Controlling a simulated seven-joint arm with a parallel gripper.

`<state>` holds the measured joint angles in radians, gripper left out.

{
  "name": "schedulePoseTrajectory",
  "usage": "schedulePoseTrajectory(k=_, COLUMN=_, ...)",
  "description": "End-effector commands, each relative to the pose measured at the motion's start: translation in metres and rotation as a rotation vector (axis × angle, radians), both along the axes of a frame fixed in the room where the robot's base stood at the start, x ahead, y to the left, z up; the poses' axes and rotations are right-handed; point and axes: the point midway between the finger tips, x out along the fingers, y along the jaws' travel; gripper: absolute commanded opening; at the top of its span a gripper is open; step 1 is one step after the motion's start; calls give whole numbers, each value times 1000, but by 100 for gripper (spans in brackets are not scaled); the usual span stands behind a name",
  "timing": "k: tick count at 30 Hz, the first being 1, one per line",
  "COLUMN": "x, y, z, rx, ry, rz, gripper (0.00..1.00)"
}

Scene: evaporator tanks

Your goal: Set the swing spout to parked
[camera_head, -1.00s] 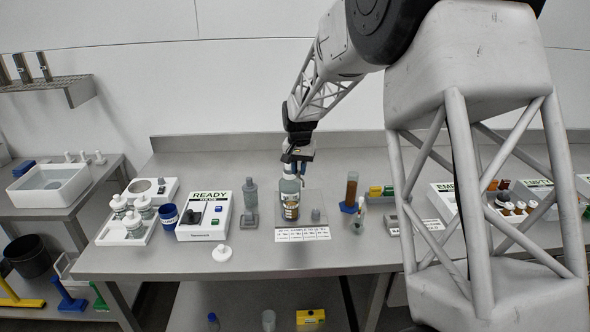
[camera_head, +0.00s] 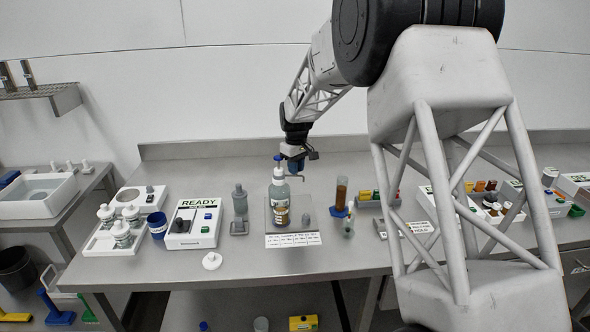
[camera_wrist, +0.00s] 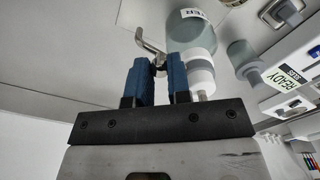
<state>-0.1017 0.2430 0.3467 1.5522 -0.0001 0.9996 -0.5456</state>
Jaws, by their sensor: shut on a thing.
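The dispenser bottle (camera_head: 279,194) stands upright on a grey base plate, with a pale neck and a small blue top. In the wrist view the bottle (camera_wrist: 188,32) is pale green with a white collar, just right of my fingers. The swing spout (camera_wrist: 149,44) is a thin bent metal piece, with its end between my blue fingertips. My gripper (camera_wrist: 160,68) is shut on it, and the fingers partly hide it.
A grey bottle (camera_head: 240,205) stands left of the dispenser. An amber cylinder (camera_head: 341,194) on a blue foot stands to its right. A READY box (camera_head: 194,224) and a white tray with jars (camera_head: 112,238) are further left. A label card (camera_head: 292,240) lies in front.

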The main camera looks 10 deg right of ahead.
Motion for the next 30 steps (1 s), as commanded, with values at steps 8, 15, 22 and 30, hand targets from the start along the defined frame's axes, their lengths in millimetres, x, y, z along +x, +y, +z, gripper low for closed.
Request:
schedulePoseTrajectory(k=8, x=7, y=-1, z=0, rx=0, ry=0, rz=125, gripper=0)
schedulePoseTrajectory(k=15, x=9, y=-1, z=0, rx=0, ry=0, rz=155, gripper=0)
schedulePoseTrajectory(k=22, x=9, y=-1, z=0, rx=0, ry=0, rz=154, gripper=0)
schedulePoseTrajectory(k=30, x=9, y=0, z=0, rx=0, ry=0, rz=153, gripper=44)
